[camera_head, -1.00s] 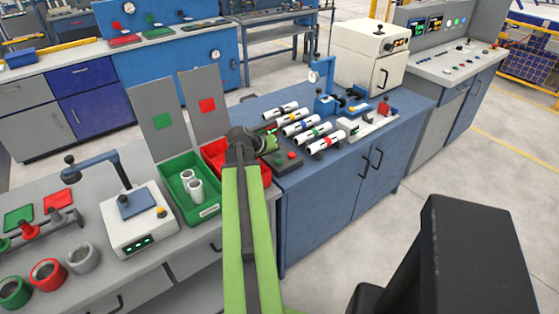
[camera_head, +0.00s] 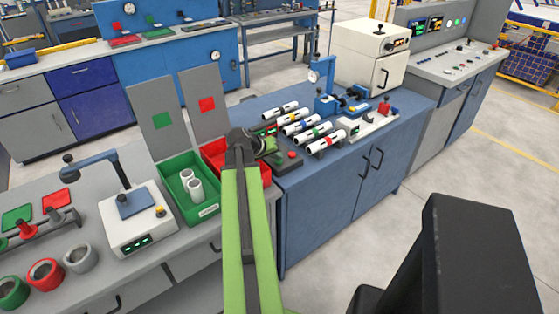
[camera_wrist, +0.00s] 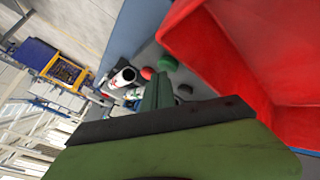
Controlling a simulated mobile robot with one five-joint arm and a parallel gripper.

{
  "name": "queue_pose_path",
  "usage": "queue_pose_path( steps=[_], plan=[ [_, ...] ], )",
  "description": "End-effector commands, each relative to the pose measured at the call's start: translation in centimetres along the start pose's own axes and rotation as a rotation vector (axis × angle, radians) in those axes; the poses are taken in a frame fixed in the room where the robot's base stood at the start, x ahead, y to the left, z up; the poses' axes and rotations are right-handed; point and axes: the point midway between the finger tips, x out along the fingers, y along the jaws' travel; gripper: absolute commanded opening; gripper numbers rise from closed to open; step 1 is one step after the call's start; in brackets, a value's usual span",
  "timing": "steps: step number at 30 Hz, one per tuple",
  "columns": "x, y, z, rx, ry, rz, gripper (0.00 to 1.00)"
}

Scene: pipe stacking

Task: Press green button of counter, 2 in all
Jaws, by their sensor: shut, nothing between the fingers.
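The counter (camera_head: 287,164) is a small dark box at the left end of the blue bench, beside the red bin. Its red button (camera_head: 292,155) shows in the head view, and in the wrist view the red button (camera_wrist: 147,73) lies beside the green button (camera_wrist: 167,62). My gripper (camera_head: 271,147) is shut and empty, close over the counter's left part. It hides the green button in the head view. In the wrist view the shut fingers (camera_wrist: 158,92) point toward the buttons, and I cannot tell whether they touch. The counter's reading is too small to read.
The red bin (camera_head: 214,149) stands close to my gripper and fills the right of the wrist view (camera_wrist: 235,50). The green bin (camera_head: 207,211) holds white pipe pieces. Several white pipes (camera_head: 325,140) lie on the bench right of the counter.

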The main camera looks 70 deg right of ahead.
Motion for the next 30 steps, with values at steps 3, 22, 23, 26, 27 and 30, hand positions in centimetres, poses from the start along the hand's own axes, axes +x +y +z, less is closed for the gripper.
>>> queue_pose_path(
  steps=[3,22,23,26,27,30],
  plan=[
    [0.16,-0.10,0.12,0.000,0.000,0.000,0.00],
    [0.47,-0.33,0.35,0.000,0.000,0.000,0.00],
    [0.47,-0.33,0.35,0.000,0.000,0.000,0.00],
    [0.35,-0.24,0.26,0.000,0.000,0.000,0.00],
    [0.23,-0.16,0.18,0.000,0.000,0.000,0.00],
    [-0.20,0.15,-0.14,0.000,0.000,0.000,0.00]
  ],
)
